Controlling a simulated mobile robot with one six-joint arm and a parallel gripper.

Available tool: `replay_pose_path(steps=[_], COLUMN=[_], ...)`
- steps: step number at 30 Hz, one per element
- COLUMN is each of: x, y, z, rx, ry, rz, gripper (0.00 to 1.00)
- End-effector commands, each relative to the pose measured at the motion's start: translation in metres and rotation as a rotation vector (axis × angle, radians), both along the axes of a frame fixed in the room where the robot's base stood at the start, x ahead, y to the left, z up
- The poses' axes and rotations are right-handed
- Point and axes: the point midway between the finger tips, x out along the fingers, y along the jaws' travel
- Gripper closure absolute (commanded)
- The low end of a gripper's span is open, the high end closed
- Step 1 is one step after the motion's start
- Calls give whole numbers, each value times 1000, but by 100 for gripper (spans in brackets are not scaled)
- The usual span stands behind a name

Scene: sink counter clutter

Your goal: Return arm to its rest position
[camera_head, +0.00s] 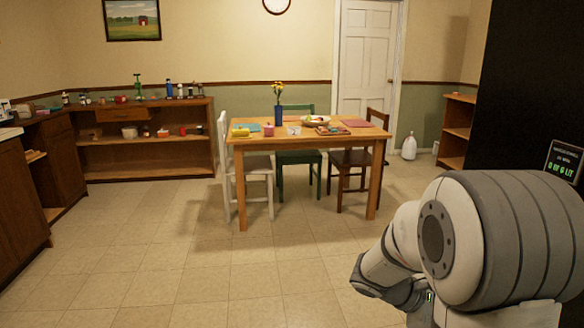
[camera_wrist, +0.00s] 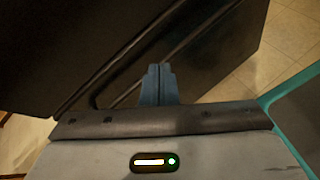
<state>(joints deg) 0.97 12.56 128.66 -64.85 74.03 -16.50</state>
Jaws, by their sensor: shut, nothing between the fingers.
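My gripper (camera_wrist: 159,72) shows in the wrist view with its two blue-grey fingers pressed together and nothing between them. Dark panels lie beyond the fingertips, and a strip of tiled floor shows at the upper right of that view. In the head view my arm is folded at the lower right, its large grey and white joint nearest the camera. The gripper's fingers cannot be made out in the head view.
A wooden table (camera_head: 255,141) with chairs stands mid-room. A low shelf (camera_head: 150,158) lines the back wall, cabinets (camera_head: 12,190) stand at the left. A black panel (camera_head: 530,80) rises at the right. The tiled floor (camera_head: 200,275) in front is clear.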

Motion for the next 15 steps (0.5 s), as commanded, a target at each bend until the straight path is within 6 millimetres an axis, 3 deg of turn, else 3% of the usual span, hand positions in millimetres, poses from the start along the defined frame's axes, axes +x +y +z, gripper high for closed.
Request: replay_pose_path(steps=[1,9,15], x=[-15,-74,-98], y=[9,77,135], z=[36,120,184], rx=[64,443,724], ry=[-68,-430,-684], rz=[-52,-353,-572], gripper=[100,100,100])
